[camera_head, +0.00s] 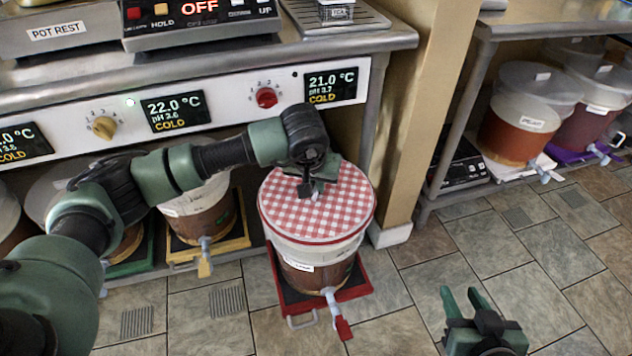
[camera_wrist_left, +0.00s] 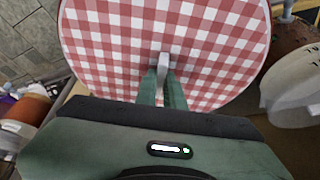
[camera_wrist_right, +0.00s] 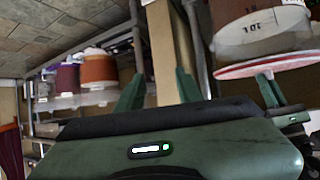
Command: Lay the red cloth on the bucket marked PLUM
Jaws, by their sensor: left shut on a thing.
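The red-and-white checked cloth (camera_head: 290,211) is a flat round disc over the top of a bucket (camera_head: 312,272) on a red tray. It roughly covers the bucket's top; whether it rests there or hangs just above, I cannot tell. The bucket's label is too small to read surely. My left gripper (camera_head: 312,190) is shut on the pale tab at the cloth's middle; the tab (camera_wrist_left: 164,62) shows between the fingers in the left wrist view. The cloth's edge (camera_wrist_right: 262,66) shows in the right wrist view. My right gripper (camera_head: 462,297) is open and empty above the floor at right.
A bucket on a yellow tray (camera_head: 238,238) stands to the left. A post (camera_head: 408,110) rises just right of the checked cloth. More buckets, one with reddish contents (camera_head: 512,138), stand under the right bench. The tiled floor (camera_head: 420,265) between is clear.

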